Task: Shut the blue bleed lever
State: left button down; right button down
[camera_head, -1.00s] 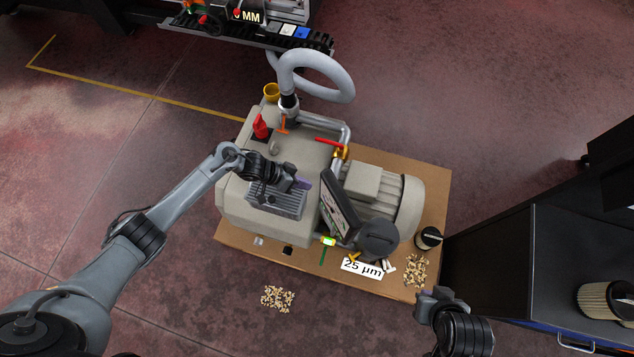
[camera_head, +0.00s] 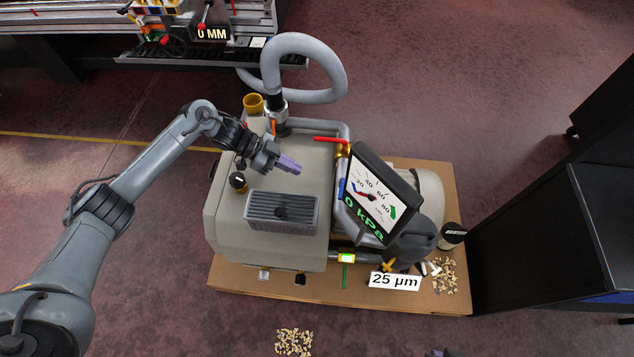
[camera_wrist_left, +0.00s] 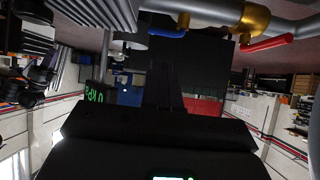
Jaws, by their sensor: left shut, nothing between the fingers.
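My left gripper (camera_head: 289,165) is shut and empty above the beige pump housing (camera_head: 225,222), left of the gauge. Its dark fingers also show in the left wrist view (camera_wrist_left: 163,90), below the blue lever in the picture and apart from it. Only the purple tips of my right gripper (camera_head: 439,352) show at the bottom edge of the head view.
A red lever (camera_head: 330,140) sits on a brass valve behind the gauge (camera_head: 371,196), which reads 0 kPa. A grey hose (camera_head: 315,45) loops above the pump. A ribbed grey block (camera_head: 282,212) lies on the housing. A dark cabinet (camera_head: 545,235) stands at right.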

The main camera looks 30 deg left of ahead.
pick_arm(q)
jog(key=b, duration=0.3)
send_near(340, 191)
jog(key=x, duration=0.5)
jog(key=shift+x, duration=0.9)
jog(key=shift+a+f, duration=0.1)
jog(key=shift+f, duration=0.05)
jog(key=shift+d, duration=0.35)
jog(key=shift+f, duration=0.3)
jog(key=shift+s, duration=0.1)
